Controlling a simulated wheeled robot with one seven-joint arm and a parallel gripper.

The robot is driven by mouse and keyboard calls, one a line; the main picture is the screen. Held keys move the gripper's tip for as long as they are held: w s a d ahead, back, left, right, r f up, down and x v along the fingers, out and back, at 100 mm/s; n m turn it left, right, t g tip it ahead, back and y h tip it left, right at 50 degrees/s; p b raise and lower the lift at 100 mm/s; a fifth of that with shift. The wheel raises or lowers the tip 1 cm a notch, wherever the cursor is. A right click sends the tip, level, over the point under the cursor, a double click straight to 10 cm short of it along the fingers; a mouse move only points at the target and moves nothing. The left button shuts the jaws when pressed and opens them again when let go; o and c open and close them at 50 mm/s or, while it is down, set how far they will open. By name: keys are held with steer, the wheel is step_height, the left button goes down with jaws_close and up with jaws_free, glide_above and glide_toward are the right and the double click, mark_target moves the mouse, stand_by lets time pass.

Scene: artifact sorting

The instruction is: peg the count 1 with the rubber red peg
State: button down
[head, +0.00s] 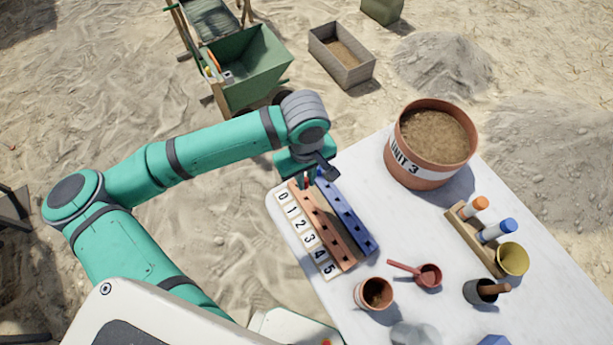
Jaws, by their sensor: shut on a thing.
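The counting board (322,258) lies on the table's left side, with white labels 0 to 5 running from its far end to its near end. Beside the labels run a reddish strip (331,246) and a blue strip (352,225), both with dark holes. My gripper (311,178) points down over the far end of the strips, near the labels 0 and 1. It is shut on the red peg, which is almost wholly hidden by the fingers. I cannot tell whether the peg touches a hole.
A large pot marked UNIT 3 (409,167) stands right of the board. A wooden rack (468,232) with orange-capped and blue-capped tubes stands further right. A small pot (362,294), a red scoop (428,274) and a dark mortar (478,293) stand nearer. Bare table lies between board and rack.

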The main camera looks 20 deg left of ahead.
mark_target(306, 189)
steer(key=shift+w+f, duration=0.1)
steer(key=shift+f, duration=2.8)
steer(key=shift+f, duration=1.75)
steer(key=c, duration=1.7)
jaws_free()
step_height(306, 189, up, 11)
steer(key=shift+f, duration=0.1)
